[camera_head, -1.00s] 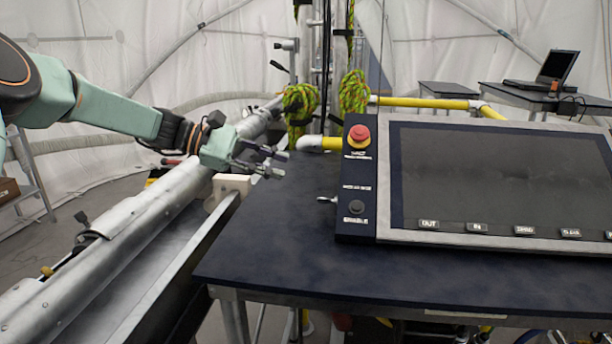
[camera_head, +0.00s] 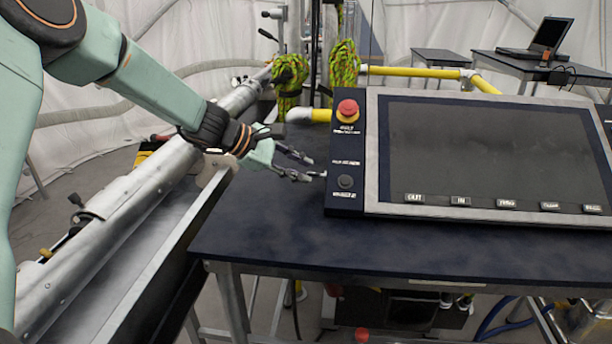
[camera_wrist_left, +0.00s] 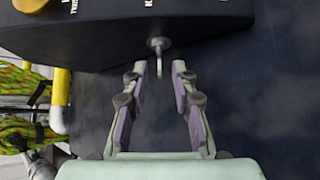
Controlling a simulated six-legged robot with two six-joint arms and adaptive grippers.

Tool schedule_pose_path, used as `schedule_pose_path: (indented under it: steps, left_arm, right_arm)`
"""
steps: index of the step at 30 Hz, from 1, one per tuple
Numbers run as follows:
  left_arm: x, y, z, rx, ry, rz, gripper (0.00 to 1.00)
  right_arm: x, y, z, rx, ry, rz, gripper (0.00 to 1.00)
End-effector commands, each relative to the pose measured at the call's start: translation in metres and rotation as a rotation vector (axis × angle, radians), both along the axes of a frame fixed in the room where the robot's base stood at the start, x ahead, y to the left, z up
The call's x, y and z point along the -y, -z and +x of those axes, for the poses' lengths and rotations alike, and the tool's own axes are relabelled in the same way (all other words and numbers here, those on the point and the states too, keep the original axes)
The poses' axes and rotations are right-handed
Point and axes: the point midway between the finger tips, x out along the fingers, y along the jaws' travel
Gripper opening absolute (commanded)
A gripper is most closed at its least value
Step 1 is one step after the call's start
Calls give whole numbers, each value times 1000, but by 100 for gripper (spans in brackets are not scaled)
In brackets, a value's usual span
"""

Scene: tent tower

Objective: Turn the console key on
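The console (camera_head: 345,205) is a dark slanted box with a large screen, standing on the dark table. The small silver key (camera_head: 319,174) sticks out of its left side. In the left wrist view the key (camera_wrist_left: 159,46) points toward my gripper, and its end reaches between the fingertips. My left gripper (camera_head: 307,169) is open beside the console's left side. Its two fingers (camera_wrist_left: 160,70) stand apart on either side of the key's end, with a visible gap to each. My right gripper is not in view.
A red emergency button (camera_head: 347,108) and a dark button (camera_head: 345,182) sit on the console's left strip. The table top (camera_head: 270,235) is clear in front. A metal rail (camera_head: 130,205) lies left, and green ropes (camera_head: 290,80) hang behind. A laptop (camera_head: 540,40) stands far back.

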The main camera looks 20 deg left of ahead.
Motion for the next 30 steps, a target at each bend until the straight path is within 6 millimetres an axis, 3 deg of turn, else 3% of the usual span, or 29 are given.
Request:
schedule_pose_path:
  steps: [6, 15, 24, 30]
  left_arm:
    - [10, 11, 11, 1, 1, 1, 27]
    - [12, 11, 12, 1, 0, -1, 27]
    - [11, 11, 12, 1, 0, -1, 1]
    - [11, 11, 12, 1, 0, -1, 0]
  right_arm:
    - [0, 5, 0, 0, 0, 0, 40]
    - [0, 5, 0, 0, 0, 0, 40]
    - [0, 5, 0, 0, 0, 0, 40]
    - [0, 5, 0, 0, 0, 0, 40]
